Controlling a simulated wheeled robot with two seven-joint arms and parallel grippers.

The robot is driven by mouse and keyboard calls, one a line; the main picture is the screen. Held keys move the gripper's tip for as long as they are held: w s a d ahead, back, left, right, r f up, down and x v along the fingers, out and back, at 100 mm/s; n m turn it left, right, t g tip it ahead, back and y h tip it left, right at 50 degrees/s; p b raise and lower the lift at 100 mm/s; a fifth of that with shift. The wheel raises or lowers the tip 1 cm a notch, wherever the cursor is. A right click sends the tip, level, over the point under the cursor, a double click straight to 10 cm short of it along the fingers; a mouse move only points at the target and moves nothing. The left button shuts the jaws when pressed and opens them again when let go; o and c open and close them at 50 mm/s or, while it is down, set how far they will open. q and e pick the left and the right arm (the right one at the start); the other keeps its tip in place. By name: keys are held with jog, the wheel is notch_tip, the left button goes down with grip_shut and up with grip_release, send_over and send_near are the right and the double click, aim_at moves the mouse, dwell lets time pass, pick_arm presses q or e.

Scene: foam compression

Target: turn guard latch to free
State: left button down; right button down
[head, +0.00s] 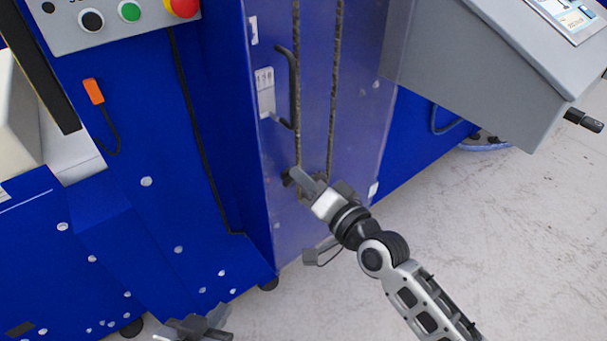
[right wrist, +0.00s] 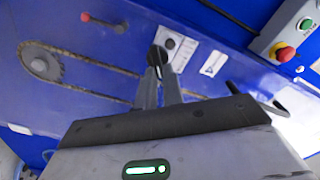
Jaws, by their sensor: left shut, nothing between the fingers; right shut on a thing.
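The guard latch is a small black knob (head: 287,179) low on the left side of the bluish see-through guard (head: 355,100). My right gripper (head: 296,175) reaches it from the lower right and is shut on it. In the right wrist view the black latch (right wrist: 158,56) sits between the tips of my right gripper's fingers (right wrist: 160,72). The fingers hide part of it, so I cannot tell which way it is turned. My left gripper (head: 200,326) is shut and empty at the bottom edge of the head view, well away from the latch.
A black bar handle (head: 292,85) stands on the guard above the latch. A chain (right wrist: 95,66) and sprocket (right wrist: 41,63) show behind the guard. A grey console (head: 480,75) juts out at the upper right. A button panel (head: 120,20) is at the upper left. Floor at right is clear.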

jog(key=shift+w+d+f+m, duration=0.1)
jog(key=shift+f+m, duration=0.1)
jog(key=shift+m, duration=1.55)
jog(key=shift+d+f+m, duration=0.1)
jog(key=shift+f+m, duration=0.1)
jog(key=shift+m, duration=1.55)
jog(key=shift+a, duration=0.1)
jog(key=c, duration=1.5)
grip_release()
jog(key=b+v, duration=0.2)
jog(key=v, duration=1.4)
